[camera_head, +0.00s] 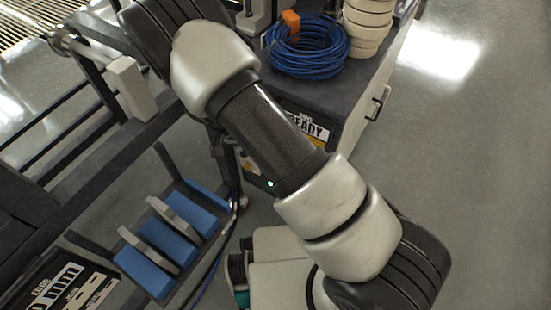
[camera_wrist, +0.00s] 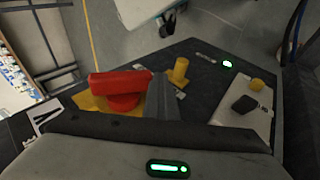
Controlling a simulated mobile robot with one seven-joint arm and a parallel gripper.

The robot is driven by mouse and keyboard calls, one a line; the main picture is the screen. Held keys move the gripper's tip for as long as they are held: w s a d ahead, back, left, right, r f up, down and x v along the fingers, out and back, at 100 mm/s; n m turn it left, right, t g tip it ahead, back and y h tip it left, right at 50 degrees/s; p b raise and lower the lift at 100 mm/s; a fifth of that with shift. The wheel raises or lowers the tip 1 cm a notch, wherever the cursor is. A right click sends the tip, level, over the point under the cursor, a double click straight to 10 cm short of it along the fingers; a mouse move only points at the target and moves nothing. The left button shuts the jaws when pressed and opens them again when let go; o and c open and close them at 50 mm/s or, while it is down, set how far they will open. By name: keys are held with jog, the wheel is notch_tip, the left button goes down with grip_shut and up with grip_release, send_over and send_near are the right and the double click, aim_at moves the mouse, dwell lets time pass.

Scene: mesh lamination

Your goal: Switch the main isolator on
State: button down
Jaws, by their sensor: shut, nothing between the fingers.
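The main isolator shows in the wrist view as a red bar handle (camera_wrist: 120,82) on a round red hub, over a yellow plate (camera_wrist: 92,103). The handle lies roughly crosswise in the picture. My gripper (camera_wrist: 161,85) is shut and empty, its grey fingers just right of the handle's right end. I cannot tell whether they touch it. The lower part of the plate is hidden behind the gripper body. In the head view my arm crosses the middle, and neither the isolator nor my gripper's fingers can be made out.
On the dark panel stand a yellow post (camera_wrist: 179,72), a green-lit indicator (camera_wrist: 227,63) and a pale plate with a black rocker (camera_wrist: 244,104) and a yellow knob (camera_wrist: 256,84). The head view shows a blue cable coil (camera_head: 308,48), a rack of blue pieces (camera_head: 172,240) and open floor at right.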

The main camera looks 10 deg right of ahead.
notch_tip(320, 180, up, 9)
jog(key=d+p, duration=0.1)
jog(key=p, duration=0.1)
jog(key=shift+s, duration=0.35)
jog(key=shift+f, duration=0.1)
